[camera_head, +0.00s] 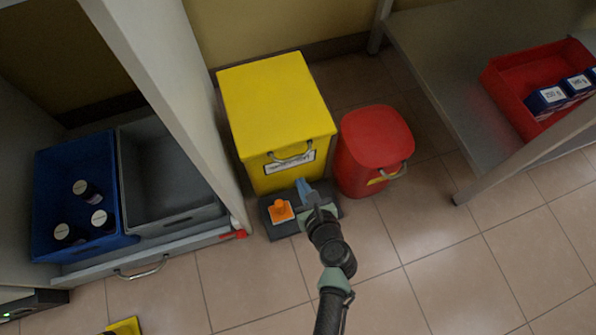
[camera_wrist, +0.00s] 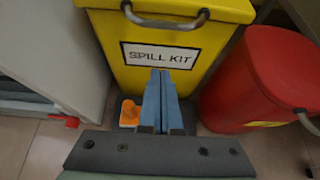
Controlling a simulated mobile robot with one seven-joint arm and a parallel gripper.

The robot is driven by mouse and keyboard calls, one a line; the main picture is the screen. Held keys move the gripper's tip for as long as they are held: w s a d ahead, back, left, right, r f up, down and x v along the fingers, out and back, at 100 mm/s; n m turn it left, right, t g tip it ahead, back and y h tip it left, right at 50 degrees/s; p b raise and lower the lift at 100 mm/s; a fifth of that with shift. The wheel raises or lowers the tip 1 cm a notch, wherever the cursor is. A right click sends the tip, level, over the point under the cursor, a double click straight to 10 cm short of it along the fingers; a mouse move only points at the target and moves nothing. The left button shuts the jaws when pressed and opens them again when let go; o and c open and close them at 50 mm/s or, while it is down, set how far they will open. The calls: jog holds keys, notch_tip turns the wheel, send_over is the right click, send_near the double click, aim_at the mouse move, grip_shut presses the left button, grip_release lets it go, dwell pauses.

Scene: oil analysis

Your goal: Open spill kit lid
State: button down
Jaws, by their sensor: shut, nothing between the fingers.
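The yellow spill kit bin (camera_head: 285,170) stands on the floor against the wall, with its yellow lid (camera_head: 273,100) shut. A grey handle (camera_head: 291,155) is on the front edge of the lid, above a white label. In the wrist view the handle (camera_wrist: 165,18) is at the top and the label (camera_wrist: 160,56) reads SPILL KIT. My gripper (camera_head: 303,187) is low in front of the bin, below the handle and apart from it. In the wrist view its blue fingers (camera_wrist: 161,75) are together, with nothing between them, and overlap the label's lower edge.
A red bin (camera_head: 372,145) stands close on the right. A dark mat with an orange object (camera_head: 281,211) lies before the spill kit. At left, an open drawer holds a blue crate (camera_head: 75,170) and a grey crate (camera_head: 165,170). A table (camera_head: 440,70) is at right.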

jog(key=shift+w+a+r, duration=0.3)
jog(key=shift+w+r, duration=0.3)
jog(key=shift+w, duration=0.25)
jog(key=shift+w+a+r, duration=0.3)
jog(key=shift+w+r, duration=0.25)
jog(key=shift+w, duration=0.3)
